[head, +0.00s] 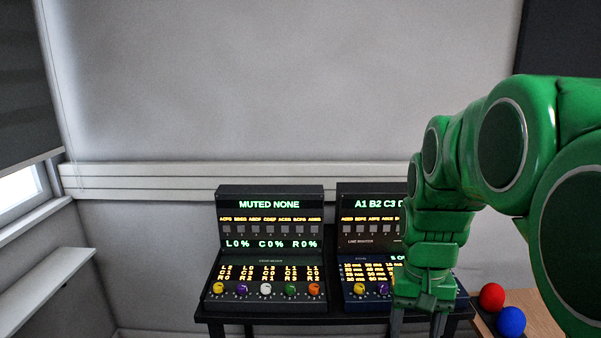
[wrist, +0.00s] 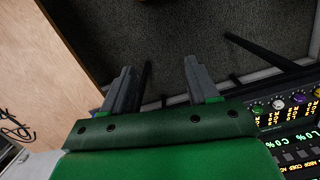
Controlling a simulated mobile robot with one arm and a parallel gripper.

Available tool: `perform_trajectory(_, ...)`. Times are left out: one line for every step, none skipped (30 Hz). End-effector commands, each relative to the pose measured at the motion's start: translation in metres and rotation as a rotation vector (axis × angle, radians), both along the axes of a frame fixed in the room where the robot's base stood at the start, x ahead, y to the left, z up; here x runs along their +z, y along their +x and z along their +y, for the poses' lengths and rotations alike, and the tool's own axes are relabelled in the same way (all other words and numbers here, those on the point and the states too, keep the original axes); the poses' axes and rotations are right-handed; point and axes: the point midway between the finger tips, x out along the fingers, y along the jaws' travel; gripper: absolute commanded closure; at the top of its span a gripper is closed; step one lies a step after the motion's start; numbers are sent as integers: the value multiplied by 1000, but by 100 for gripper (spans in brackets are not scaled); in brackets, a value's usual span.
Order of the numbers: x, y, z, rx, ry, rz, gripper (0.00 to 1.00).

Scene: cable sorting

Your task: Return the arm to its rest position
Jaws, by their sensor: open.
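My green arm (head: 465,150) comes in from the right in the head view and bends down in front of the right-hand console. My gripper (head: 418,322) points downward near the front edge of the black table, its fingertips cut off by the bottom of the picture. In the wrist view my gripper (wrist: 158,80) shows two grey fingers set apart with nothing between them. Dark floor (wrist: 190,30) shows beyond the fingertips.
A console reading "MUTED NONE" (head: 268,205) stands on the black table (head: 260,325). A second console (head: 365,215) is partly hidden behind my arm. Red (head: 491,296) and blue (head: 511,321) balls lie by a wooden surface (head: 545,318) at right. A shelf (head: 45,285) is at left.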

Motion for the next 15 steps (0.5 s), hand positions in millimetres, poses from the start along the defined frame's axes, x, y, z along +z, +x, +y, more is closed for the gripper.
perform_trajectory(0,-13,5,14,1,1,40)
perform_trajectory(0,-20,8,22,2,1,40)
perform_trajectory(-1,-30,11,32,2,3,40)
perform_trajectory(-3,-38,14,39,4,7,40)
perform_trajectory(-5,-46,16,47,4,10,40)
perform_trajectory(-6,-55,19,57,6,12,40)
perform_trajectory(-7,-62,21,65,6,11,40)
perform_trajectory(-8,-70,24,73,7,12,40)
perform_trajectory(-10,-80,26,83,8,16,40)
perform_trajectory(-12,-88,28,91,8,20,40)
perform_trajectory(-14,-95,30,99,10,21,40)
perform_trajectory(-16,-104,33,110,10,20,40)
perform_trajectory(-17,-112,34,119,11,21,40)
perform_trajectory(-19,-119,36,127,11,23,40)
perform_trajectory(-23,-129,38,136,12,28,40)
